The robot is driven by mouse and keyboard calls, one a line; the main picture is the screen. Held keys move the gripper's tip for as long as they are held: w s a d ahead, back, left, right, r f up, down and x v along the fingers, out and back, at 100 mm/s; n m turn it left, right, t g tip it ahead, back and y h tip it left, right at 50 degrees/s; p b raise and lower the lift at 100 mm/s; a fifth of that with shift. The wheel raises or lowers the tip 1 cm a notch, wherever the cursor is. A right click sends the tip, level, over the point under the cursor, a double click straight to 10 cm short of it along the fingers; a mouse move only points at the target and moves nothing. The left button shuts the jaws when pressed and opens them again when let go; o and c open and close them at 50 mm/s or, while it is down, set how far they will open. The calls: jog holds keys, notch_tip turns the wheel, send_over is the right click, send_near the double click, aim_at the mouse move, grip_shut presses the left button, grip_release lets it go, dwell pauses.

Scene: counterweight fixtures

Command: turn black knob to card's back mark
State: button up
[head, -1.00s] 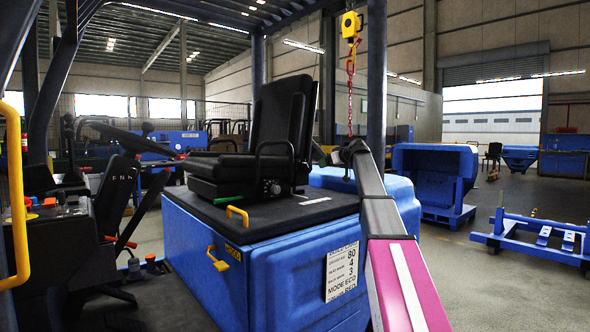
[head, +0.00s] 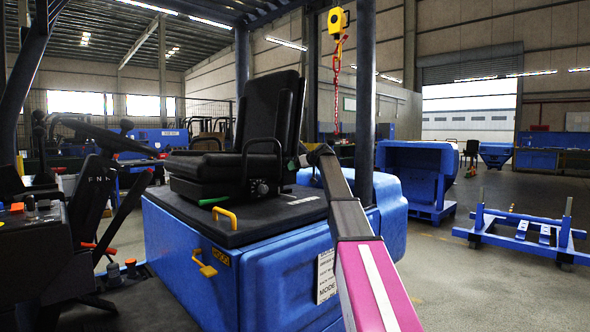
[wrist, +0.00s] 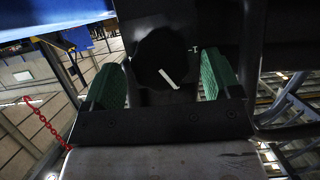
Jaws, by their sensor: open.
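The black knob (wrist: 158,58) with a white pointer line is between my gripper's two green-padded fingers in the wrist view. Its pointer slants toward the lower right; a small white mark shows at its upper right. My gripper (wrist: 162,77) is open, with gaps visible between pads and knob. In the head view a dark round knob (head: 262,188) sits on the seat's side; I cannot tell if it is the same one.
The black seat (head: 250,150) stands on the blue truck body (head: 200,250) with yellow handles. Blue frames (head: 530,235) stand on open floor at the right.

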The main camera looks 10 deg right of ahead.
jog(key=shift+x, duration=1.25)
jog(key=c, duration=0.9)
jog(key=shift+m+y, duration=0.3)
jog(key=m+g+y, duration=0.1)
jog(key=m, duration=0.2)
jog(key=shift+y, duration=0.4)
jog(key=m+y, duration=0.1)
jog(key=m, duration=0.1)
jog(key=m+y, duration=0.1)
jog(key=m, duration=0.1)
jog(key=shift+a+r+m+g+y, duration=0.1)
jog(key=shift+m+g+y, duration=0.2)
jog(key=shift+g+y, duration=0.1)
jog(key=o, duration=0.9)
